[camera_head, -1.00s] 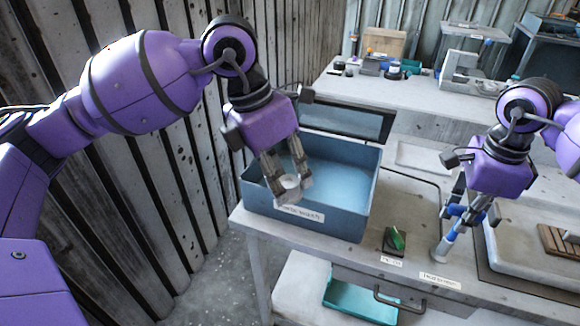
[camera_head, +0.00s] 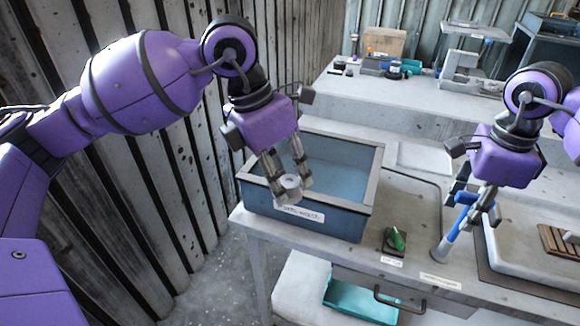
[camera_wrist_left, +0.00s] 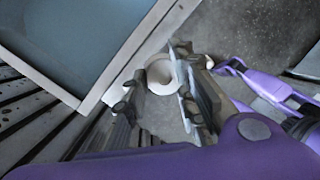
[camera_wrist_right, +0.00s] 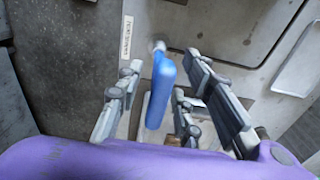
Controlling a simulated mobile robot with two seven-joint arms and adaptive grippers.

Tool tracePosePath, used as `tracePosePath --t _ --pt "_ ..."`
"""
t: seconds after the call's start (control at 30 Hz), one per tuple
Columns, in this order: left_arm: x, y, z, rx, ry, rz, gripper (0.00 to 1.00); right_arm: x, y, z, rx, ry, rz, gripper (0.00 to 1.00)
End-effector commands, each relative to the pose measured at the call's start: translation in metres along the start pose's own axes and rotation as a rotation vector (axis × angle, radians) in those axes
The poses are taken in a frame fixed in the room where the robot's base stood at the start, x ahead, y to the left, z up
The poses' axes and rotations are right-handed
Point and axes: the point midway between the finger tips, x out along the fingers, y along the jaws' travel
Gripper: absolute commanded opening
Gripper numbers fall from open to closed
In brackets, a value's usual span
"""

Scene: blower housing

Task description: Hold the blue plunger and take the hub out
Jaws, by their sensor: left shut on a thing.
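A pale grey ring-shaped hub (camera_head: 291,184) is held in my left gripper (camera_head: 288,186), just above the front wall of the blue-grey bin. In the left wrist view the hub (camera_wrist_left: 160,74) sits between the two fingers, its round opening facing the camera. The blue plunger (camera_head: 453,232) stands slightly tilted on the bench at the right, its pale lower end on the surface. My right gripper (camera_head: 474,205) is at its upper part. In the right wrist view the blue plunger (camera_wrist_right: 160,92) lies between spread fingers, with gaps visible on both sides.
The blue-grey bin (camera_head: 372,190) stands at the bench's left end, its visible interior clear. A small green piece (camera_head: 397,239) sits on a dark holder nearby. A drawer handle (camera_head: 398,301) juts from the front. A shallow tray (camera_head: 493,262) lies at right.

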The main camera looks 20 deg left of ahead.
Motion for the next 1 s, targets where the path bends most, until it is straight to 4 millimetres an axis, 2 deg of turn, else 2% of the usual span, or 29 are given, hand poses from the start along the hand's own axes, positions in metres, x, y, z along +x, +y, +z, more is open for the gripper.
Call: tracePosePath --t 0.17,0.27,0.6,0.7,0.83,1.0 --pt "0.0 0.0 0.0 0.0 -0.001 0.0 0.0 -0.005 0.0 0.0 -0.001 0.0 -0.001 0.34" --pt "0.0 0.0 0.0 0.0 -0.001 0.0 0.0 -0.018 -0.001 0.001 -0.001 -0.002 -0.004 0.34" --pt "0.0 0.0 0.0 0.0 -0.001 0.0 0.0 -0.088 -0.001 0.001 0.0 -0.001 -0.004 0.34" --pt "0.0 0.0 0.0 0.0 -0.001 0.0 0.0 -0.103 -0.001 0.001 0.0 -0.001 -0.002 0.34" --pt "0.0 0.0 0.0 0.0 -0.001 0.0 0.0 -0.116 -0.001 0.0 0.0 0.0 -0.001 0.34" --pt "0.0 0.0 0.0 0.0 -0.001 0.0 0.0 -0.12 0.0 0.0 0.0 0.0 0.0 0.34"
